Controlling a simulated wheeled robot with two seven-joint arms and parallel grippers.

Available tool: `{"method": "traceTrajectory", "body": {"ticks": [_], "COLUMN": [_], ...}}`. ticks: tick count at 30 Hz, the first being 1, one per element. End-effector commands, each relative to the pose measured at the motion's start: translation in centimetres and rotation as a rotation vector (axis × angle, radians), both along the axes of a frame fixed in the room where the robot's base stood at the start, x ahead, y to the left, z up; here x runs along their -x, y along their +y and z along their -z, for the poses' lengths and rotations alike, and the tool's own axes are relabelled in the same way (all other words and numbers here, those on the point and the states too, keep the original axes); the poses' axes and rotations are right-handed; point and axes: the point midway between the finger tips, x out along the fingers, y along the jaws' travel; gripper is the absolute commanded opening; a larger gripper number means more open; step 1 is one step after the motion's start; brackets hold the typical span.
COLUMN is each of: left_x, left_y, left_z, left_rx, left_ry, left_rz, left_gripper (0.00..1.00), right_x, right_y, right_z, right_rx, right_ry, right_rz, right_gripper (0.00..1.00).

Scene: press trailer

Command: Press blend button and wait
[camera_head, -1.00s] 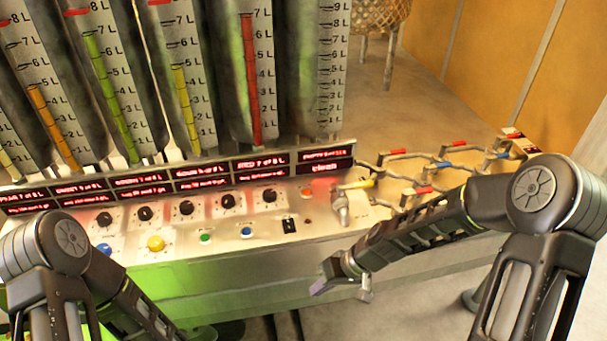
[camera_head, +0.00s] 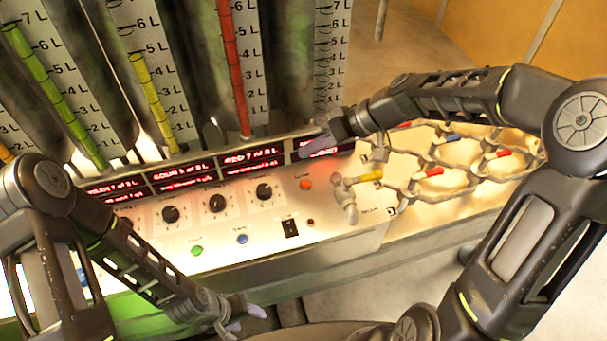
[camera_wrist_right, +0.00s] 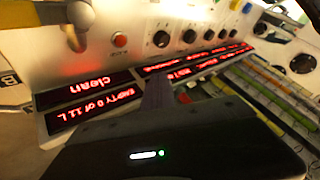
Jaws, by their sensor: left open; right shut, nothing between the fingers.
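The control panel (camera_head: 270,215) carries a green button (camera_head: 196,250), a blue button (camera_head: 241,239), a black switch (camera_head: 291,228) and an orange-red button (camera_head: 306,184). Their labels are too blurred to read, so I cannot tell which is the blend button. My right gripper (camera_head: 318,146) is shut and empty over the right end of the red-lit displays, above and behind the orange-red button. In the right wrist view, its dark finger (camera_wrist_right: 158,95) crosses the displays, apart from a red button (camera_wrist_right: 120,40). My left gripper (camera_head: 245,316) is open and empty, low in front of the panel.
A tap with a yellow handle (camera_head: 350,200) stands right of the buttons. Pipes with red and blue valve handles (camera_head: 428,172) spread further right. Tall graduated tanks (camera_head: 235,70) rise behind the displays (camera_head: 250,160). Black knobs (camera_head: 217,203) line the panel.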

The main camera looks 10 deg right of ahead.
Motion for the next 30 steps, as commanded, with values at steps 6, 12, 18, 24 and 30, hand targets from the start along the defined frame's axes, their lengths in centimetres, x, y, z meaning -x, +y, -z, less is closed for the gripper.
{"method": "traceTrajectory", "body": {"ticks": [6, 12, 18, 24, 30], "left_x": [0.0, 0.0, -0.1, -0.2, -0.5], "left_y": [0.0, 0.0, -0.1, -0.2, -0.3], "left_z": [0.0, 0.4, 1.2, 2.2, 4.3], "left_rx": [0.0, 0.001, 0.003, 0.006, 0.01], "left_ry": [0.0, -0.002, -0.005, -0.009, -0.017], "left_rz": [0.0, 0.0, 0.0, 0.001, 0.004], "left_gripper": [0.58, 0.58, 0.58, 0.58, 0.58], "right_x": [0.0, 0.0, 0.0, 0.1, 0.0], "right_y": [0.0, 0.0, 0.0, 0.0, 0.0], "right_z": [0.1, 1.0, 3.1, 5.8, 8.4], "right_rx": [0.001, 0.0, 0.0, 0.0, 0.002], "right_ry": [0.0, 0.003, 0.004, 0.004, 0.001], "right_rz": [0.001, 0.002, 0.002, 0.002, 0.001], "right_gripper": [0.0, 0.0, 0.0, 0.0, 0.0]}}
